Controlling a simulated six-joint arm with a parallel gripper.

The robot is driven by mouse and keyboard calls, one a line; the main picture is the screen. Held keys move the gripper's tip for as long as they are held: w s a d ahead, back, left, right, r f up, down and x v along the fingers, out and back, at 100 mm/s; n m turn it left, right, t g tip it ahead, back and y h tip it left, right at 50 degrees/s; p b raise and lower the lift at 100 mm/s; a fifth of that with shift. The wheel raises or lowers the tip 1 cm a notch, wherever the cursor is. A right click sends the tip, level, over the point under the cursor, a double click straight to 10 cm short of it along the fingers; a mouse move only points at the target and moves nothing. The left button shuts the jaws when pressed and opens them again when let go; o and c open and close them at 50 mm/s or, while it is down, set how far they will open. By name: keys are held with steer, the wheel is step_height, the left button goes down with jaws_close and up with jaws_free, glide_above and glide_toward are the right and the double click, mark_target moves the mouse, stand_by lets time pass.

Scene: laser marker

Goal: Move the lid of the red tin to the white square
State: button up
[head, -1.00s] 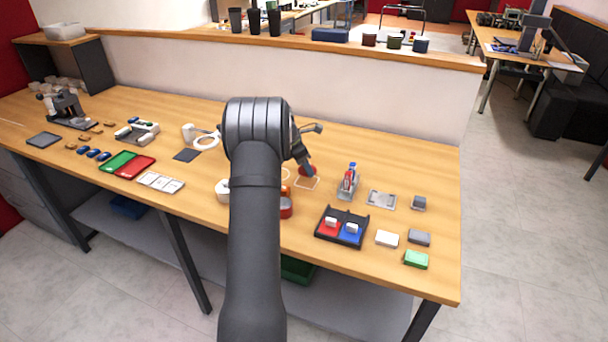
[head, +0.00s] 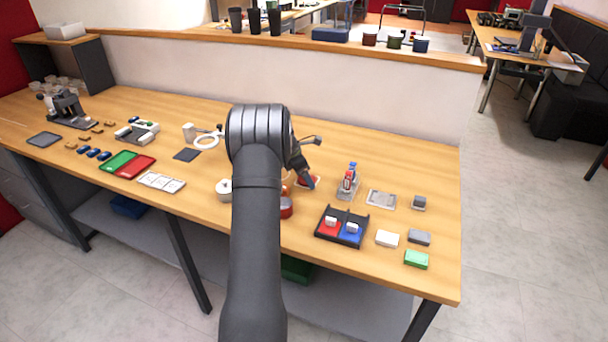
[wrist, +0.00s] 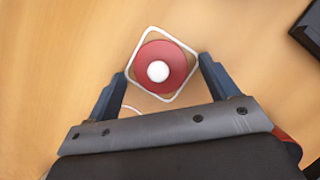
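The red lid (wrist: 174,55) with a white knob (wrist: 158,72) lies inside the outline of the white square (wrist: 146,34) in the wrist view. In the head view the lid (head: 312,180) is partly hidden by my gripper (head: 308,184). My gripper (wrist: 160,84) is open in the wrist view. Its two fingers stand apart on either side of the lid, with gaps between them and its rim. The red tin (head: 286,209) stands nearer the front edge in the head view, partly hidden by my arm.
A holder with red and blue items (head: 347,183) stands just right of the square. A black tray (head: 328,238) with red and blue compartments lies in front of it. A white pot (head: 223,188) is left of my arm. The table behind my gripper is clear.

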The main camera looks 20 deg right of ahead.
steer(key=v, duration=1.2)
steer(key=shift+r, duration=0.1)
steer(key=x, duration=1.2)
step_height(320, 180, up, 2)
steer(key=shift+r, duration=0.95)
